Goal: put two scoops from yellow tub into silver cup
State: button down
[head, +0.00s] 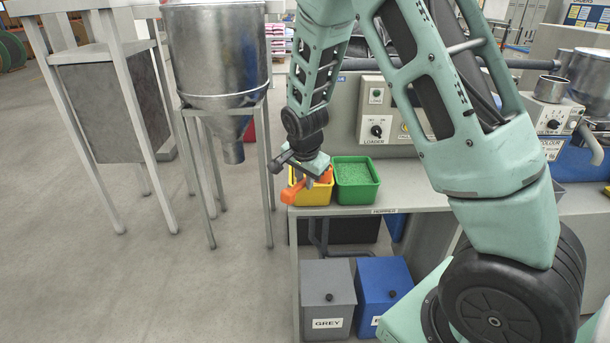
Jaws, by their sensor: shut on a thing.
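The yellow tub (312,199) stands at the left end of a grey bench. My gripper (307,180) is over the tub, shut on an orange scoop (291,194). Part of the scoop sticks out past the tub's left side. My gripper hides much of the tub's inside, and I cannot tell whether the scoop holds anything. A small silver cup (549,90) stands on a grey box with a dial at the far right, well away from my gripper.
A green tub (356,185) full of green granules stands right beside the yellow tub. A large metal hopper (218,50) on legs is at the left. Grey (327,300) and blue (384,285) lidded bins stand under the bench (400,201). A loader control box (377,112) is behind the tubs.

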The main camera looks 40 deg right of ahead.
jog(key=s+a+f+n+y, duration=0.1)
jog(key=s+f+n, duration=0.3)
jog(key=f, duration=0.5)
jog(key=s+a+f+n+y, duration=0.2)
jog(key=s+a+f+n, duration=0.2)
jog(key=f, duration=0.6)
jog(key=s+a+f+n+y, duration=0.1)
jog(key=s+f+n, duration=0.3)
jog(key=f, duration=0.5)
jog(key=a+n, duration=0.1)
jog(key=n, duration=0.1)
jog(key=shift+s+a+f+n+y, duration=0.25)
jog(key=shift+s+a+n+y, duration=0.05)
jog(key=shift+s+a+n, duration=0.1)
jog(key=shift+w+d, duration=0.1)
jog(key=shift+w, duration=0.05)
